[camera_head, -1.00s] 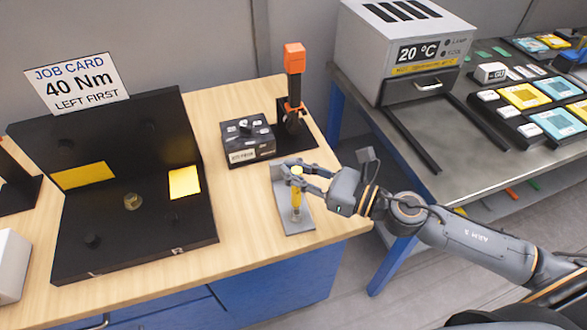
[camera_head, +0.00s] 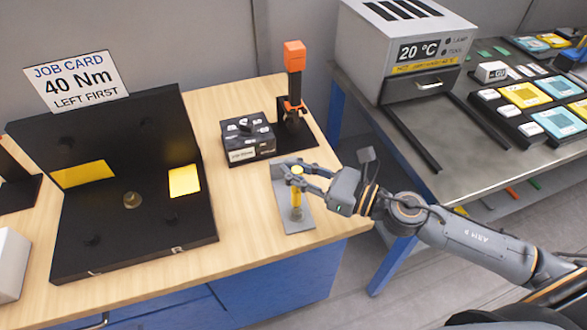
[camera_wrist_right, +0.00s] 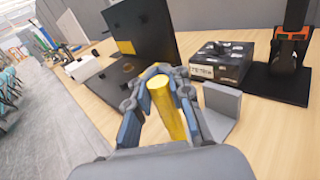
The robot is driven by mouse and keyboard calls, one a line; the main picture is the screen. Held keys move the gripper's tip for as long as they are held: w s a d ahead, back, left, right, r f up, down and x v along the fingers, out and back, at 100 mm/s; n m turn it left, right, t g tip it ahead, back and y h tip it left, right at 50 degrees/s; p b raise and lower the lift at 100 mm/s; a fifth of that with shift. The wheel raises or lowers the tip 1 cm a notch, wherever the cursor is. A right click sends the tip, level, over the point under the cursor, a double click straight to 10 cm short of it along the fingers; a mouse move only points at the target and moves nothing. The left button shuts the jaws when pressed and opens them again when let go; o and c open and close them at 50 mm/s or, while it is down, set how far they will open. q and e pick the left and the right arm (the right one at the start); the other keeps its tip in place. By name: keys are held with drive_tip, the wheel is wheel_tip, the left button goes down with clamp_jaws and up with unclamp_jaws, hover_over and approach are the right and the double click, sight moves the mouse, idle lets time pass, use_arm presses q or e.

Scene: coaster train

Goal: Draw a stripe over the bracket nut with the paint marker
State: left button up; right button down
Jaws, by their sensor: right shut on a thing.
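The yellow paint marker (camera_head: 297,200) stands upright over the small grey stand (camera_head: 300,226) near the bench's front right corner. My right gripper (camera_head: 298,170) is shut on the marker near its top, coming in from the right. In the right wrist view the yellow marker (camera_wrist_right: 168,108) lies between the two fingers. Whether its lower end touches the stand is unclear. A small round brassy piece, seemingly the bracket nut (camera_head: 132,200), sits on the floor of the black bracket (camera_head: 100,255), well left of the gripper. My left gripper is not in view.
A black box (camera_head: 249,140) and an orange-and-black tool (camera_head: 294,85) stand behind the gripper. A job card (camera_head: 76,82) reads 40 Nm, left first. Yellow patches (camera_head: 185,181) mark the bracket. Bare wood lies between bracket and stand. A metal table (camera_head: 450,150) is at right.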

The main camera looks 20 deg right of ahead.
drive_tip(key=shift+f+b, duration=0.3)
idle(0.4)
drive_tip(key=shift+s, duration=0.4)
idle(0.3)
drive_tip(key=shift+r+p, duration=2.4)
drive_tip(key=shift+r, duration=0.15)
drive_tip(key=shift+f, duration=0.1)
